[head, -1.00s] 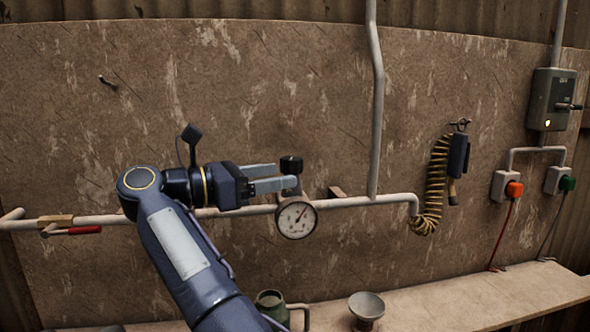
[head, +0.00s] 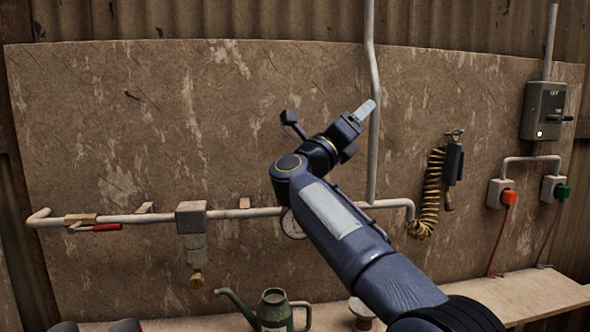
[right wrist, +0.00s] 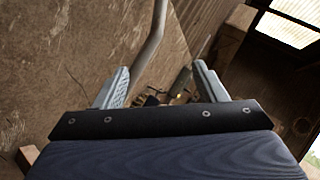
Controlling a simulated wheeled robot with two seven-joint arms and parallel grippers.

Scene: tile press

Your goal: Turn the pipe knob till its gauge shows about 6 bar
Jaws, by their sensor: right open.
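The gauge (head: 291,224) hangs on the horizontal pipe in the head view. My right forearm covers most of its round white face, so the needle cannot be read. The black knob seen above the gauge earlier is hidden behind my right arm. My right gripper (head: 365,111) is up and to the right of the gauge, in front of the board near the vertical pipe. In the right wrist view its two fingers (right wrist: 160,75) are apart with nothing held between them. My left gripper is not in view.
The horizontal pipe (head: 240,213) carries a filter unit (head: 192,220) and a red-handled valve (head: 105,228). The vertical pipe (head: 372,160) is close by my gripper. A coiled hose (head: 432,190) hangs to the right. A watering can (head: 273,309) stands on the shelf below.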

